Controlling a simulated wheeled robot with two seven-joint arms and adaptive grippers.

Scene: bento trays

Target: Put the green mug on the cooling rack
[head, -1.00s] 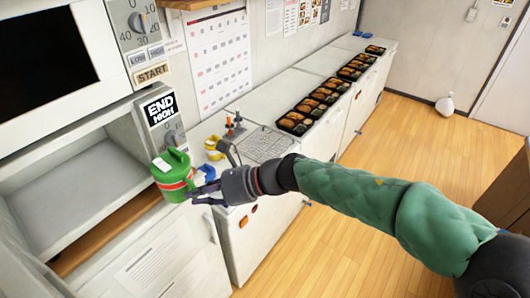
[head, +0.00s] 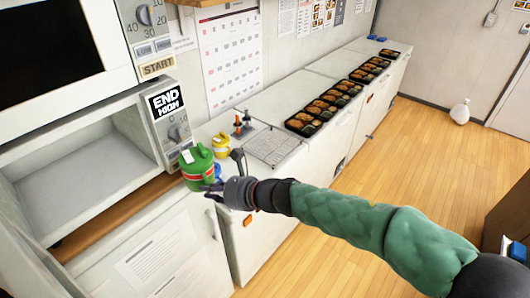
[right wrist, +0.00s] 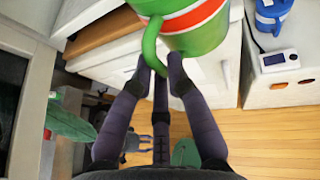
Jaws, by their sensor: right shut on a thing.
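The green mug (head: 198,172), with a red and white band, is held up near the left end of the counter in the head view. My right gripper (head: 217,189) is shut on its handle. In the right wrist view the mug (right wrist: 200,24) is at the top, cut off by the frame, with its handle between the fingertips (right wrist: 160,70) of my gripper. The wire cooling rack (head: 272,146) lies empty on the counter, to the right of the mug. My left gripper is not in view.
A yellow mug (head: 221,146) stands behind the green one. A blue mug (right wrist: 270,14) shows in the right wrist view. A small stand with orange parts (head: 241,126) is behind the rack. Bento trays (head: 305,124) line the counter beyond. An open cabinet (head: 85,180) is at left.

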